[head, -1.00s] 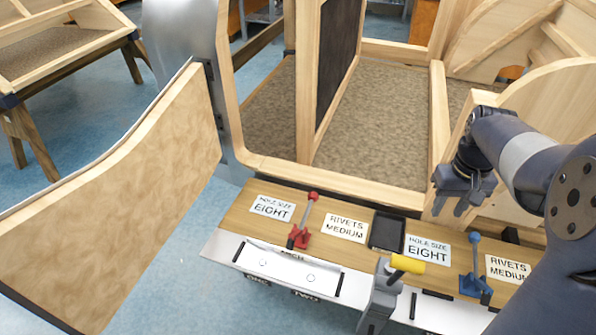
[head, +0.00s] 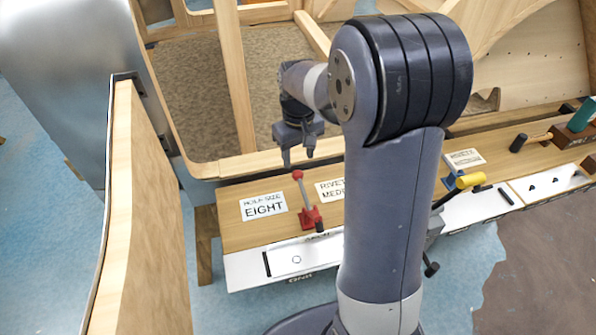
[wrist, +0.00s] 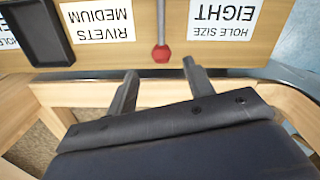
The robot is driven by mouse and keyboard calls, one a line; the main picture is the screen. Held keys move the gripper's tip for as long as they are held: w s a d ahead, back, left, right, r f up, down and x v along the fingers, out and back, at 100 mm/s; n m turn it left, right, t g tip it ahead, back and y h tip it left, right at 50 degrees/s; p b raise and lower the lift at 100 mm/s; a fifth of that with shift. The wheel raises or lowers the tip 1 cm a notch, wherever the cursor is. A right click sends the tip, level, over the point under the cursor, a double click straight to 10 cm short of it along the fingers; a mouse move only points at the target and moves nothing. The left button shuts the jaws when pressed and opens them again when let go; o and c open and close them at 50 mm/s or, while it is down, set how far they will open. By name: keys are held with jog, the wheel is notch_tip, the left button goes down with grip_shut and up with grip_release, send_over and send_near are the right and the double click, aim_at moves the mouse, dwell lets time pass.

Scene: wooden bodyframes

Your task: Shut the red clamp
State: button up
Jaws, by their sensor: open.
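The red clamp (head: 311,217) stands on the wooden bench, its lever upright with a red knob (head: 297,175) on top. In the wrist view the red knob (wrist: 161,54) is just ahead of the fingers, with its grey lever (wrist: 161,22) running away from it. My gripper (head: 298,160) is open and empty above and just behind the knob; in the wrist view its two fingers (wrist: 158,82) lie either side of the knob's line, not touching it. The clamp's base is out of the wrist view.
Signs reading "HOLE SIZE EIGHT" (head: 264,206) and "RIVETS MEDIUM" (head: 330,190) flank the clamp. A black tray (wrist: 38,32) lies on the bench. A yellow-handled tool (head: 470,180) is to the right. A wooden frame rail (head: 250,163) runs behind; a wooden panel (head: 150,220) stands left.

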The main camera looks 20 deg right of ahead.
aim_at(298, 172)
notch_tip(298, 172, down, 6)
jog(key=shift+a+f, duration=0.1)
jog(key=shift+f, duration=0.15)
grip_shut()
dwell(0.6)
